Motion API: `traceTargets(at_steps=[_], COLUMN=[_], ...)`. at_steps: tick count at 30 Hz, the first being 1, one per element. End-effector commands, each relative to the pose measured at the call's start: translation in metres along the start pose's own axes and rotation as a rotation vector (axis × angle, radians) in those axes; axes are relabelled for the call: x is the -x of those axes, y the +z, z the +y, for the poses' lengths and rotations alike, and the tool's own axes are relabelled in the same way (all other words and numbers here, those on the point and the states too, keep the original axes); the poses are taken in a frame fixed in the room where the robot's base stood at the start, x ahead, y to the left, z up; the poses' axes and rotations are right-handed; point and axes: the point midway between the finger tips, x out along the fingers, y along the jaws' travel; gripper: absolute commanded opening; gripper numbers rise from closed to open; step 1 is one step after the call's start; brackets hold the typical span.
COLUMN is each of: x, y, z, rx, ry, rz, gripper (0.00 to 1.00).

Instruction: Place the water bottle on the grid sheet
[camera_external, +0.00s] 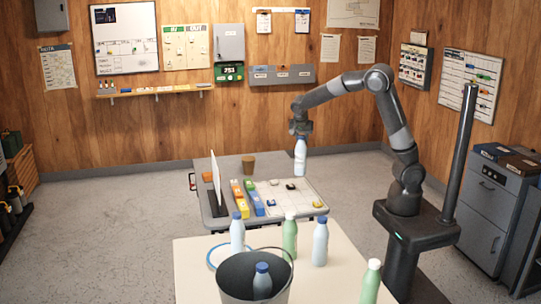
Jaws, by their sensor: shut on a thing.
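My gripper (301,130) is shut on a pale, whitish-blue water bottle (300,158). The bottle hangs upright under the gripper, and its top is hidden between the fingers. It appears in the air above the back right part of the grey table. The pale grid sheet (284,202) lies on that table, below and in front of the bottle in the picture. A few small dark, white and yellow items lie on the sheet. I cannot tell exactly how high the bottle is above the table.
Orange, green and blue blocks (250,197) line the sheet's left side, beside an upright white panel (215,178). A brown cup (248,165) stands behind. The near table (200,285) holds several other bottles and a grey bucket (236,284) with a blue-capped bottle inside.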

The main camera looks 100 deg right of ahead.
Motion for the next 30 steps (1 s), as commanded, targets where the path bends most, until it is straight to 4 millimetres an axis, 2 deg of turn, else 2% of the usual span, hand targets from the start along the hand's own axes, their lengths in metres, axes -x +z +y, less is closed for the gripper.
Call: traceTargets(at_steps=[3, 7, 14, 21, 25, 30], x=[-0.002, -0.006, -0.016, -0.028, -0.031, -0.036], y=[-0.005, 0.003, 0.040, 0.085, 0.099, 0.105], z=[0.003, -0.002, -0.027, -0.057, -0.066, -0.069], rx=[-0.021, -0.025, -0.022, -0.022, -0.025, -0.025], ry=[0.008, 0.011, 0.011, 0.010, 0.010, 0.011], rz=[0.000, 0.001, 0.002, 0.001, 0.001, 0.000], gripper=[0.00, 0.00, 0.00, 0.00, 0.00, 0.00])
